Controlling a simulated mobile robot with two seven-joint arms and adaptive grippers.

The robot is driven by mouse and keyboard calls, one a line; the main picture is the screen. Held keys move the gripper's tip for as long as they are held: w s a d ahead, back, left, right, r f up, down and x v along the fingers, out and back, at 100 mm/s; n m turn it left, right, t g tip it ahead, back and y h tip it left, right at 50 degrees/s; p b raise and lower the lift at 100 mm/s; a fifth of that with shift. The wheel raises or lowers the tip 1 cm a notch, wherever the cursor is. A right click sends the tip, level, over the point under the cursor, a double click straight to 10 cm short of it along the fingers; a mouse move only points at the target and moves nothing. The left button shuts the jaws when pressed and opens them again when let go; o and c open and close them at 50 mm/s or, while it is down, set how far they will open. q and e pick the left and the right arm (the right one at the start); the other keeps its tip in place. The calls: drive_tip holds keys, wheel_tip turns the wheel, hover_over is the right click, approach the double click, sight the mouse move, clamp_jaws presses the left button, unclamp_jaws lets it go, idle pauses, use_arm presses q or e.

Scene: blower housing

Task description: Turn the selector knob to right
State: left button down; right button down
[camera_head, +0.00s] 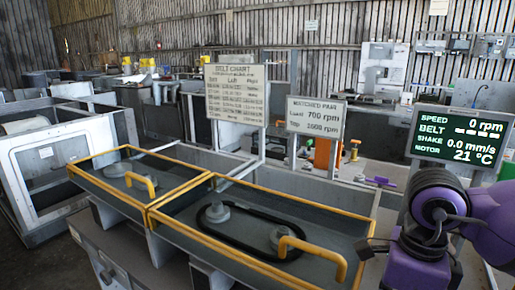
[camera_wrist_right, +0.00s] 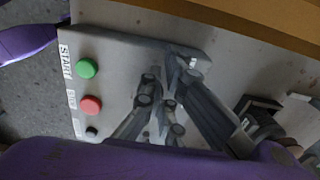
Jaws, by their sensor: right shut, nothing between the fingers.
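In the right wrist view a pale control panel (camera_wrist_right: 115,75) carries a green button (camera_wrist_right: 87,68) labelled START, a red button (camera_wrist_right: 90,105) below it, and a small dark round control (camera_wrist_right: 92,132) below that. I cannot tell for sure whether this dark control is the selector knob. My right gripper (camera_wrist_right: 172,85) is shut and empty, its fingers in front of the panel, to the right of the buttons. Whether it touches anything is unclear. In the head view my purple right arm shows at the right edge, and the panel cannot be made out. My left gripper is not in view.
Yellow-edged trays (camera_head: 208,178) stand in front; the nearer one holds a black belt (camera_head: 215,232) around two pulleys. A display (camera_head: 461,138) reads 0 rpm. A belt chart (camera_head: 236,95) and a smaller sign (camera_head: 315,116) stand behind. A dark block (camera_wrist_right: 257,115) lies right of my gripper.

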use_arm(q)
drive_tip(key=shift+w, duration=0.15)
use_arm(e)
drive_tip(key=shift+w+d+r, duration=0.2)
drive_tip(key=shift+d+r, duration=0.05)
